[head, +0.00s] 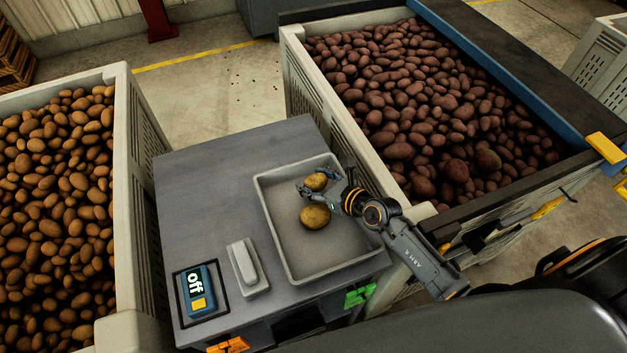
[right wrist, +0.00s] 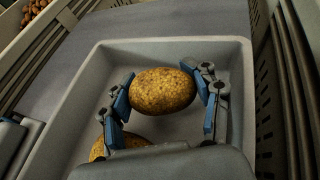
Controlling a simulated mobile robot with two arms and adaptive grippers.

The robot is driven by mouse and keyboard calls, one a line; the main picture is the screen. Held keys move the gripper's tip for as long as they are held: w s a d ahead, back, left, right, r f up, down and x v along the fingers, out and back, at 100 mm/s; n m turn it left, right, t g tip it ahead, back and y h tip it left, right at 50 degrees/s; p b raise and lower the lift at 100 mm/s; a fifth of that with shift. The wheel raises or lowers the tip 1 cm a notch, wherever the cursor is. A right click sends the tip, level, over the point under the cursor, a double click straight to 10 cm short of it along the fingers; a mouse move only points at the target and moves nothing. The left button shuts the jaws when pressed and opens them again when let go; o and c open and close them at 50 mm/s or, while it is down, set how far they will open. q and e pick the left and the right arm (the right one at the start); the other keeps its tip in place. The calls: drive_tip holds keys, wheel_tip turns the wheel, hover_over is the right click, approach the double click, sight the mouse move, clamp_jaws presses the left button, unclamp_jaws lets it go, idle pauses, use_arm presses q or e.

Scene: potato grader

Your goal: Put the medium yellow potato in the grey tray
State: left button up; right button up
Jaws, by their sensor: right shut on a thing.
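A yellow potato (head: 316,182) is between the fingers of my right gripper (head: 325,184), over the grey tray (head: 284,250). In the right wrist view this potato (right wrist: 163,90) is held between the two blue finger pads, and the tray (right wrist: 90,75) surrounds it. I cannot tell whether it touches the tray floor. A second yellow potato (head: 315,216) lies in the tray, nearer to me; in the right wrist view it (right wrist: 122,143) is partly hidden behind the gripper. My left gripper is not in view.
Large crates of brown potatoes (head: 122,140) and reddish potatoes (head: 297,55) stand close on either side.

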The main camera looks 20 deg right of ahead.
drive_tip(key=shift+f, duration=0.2)
drive_tip(key=shift+f+b, duration=0.4)
drive_tip(key=shift+f, duration=0.1)
drive_tip(key=o, duration=1.2)
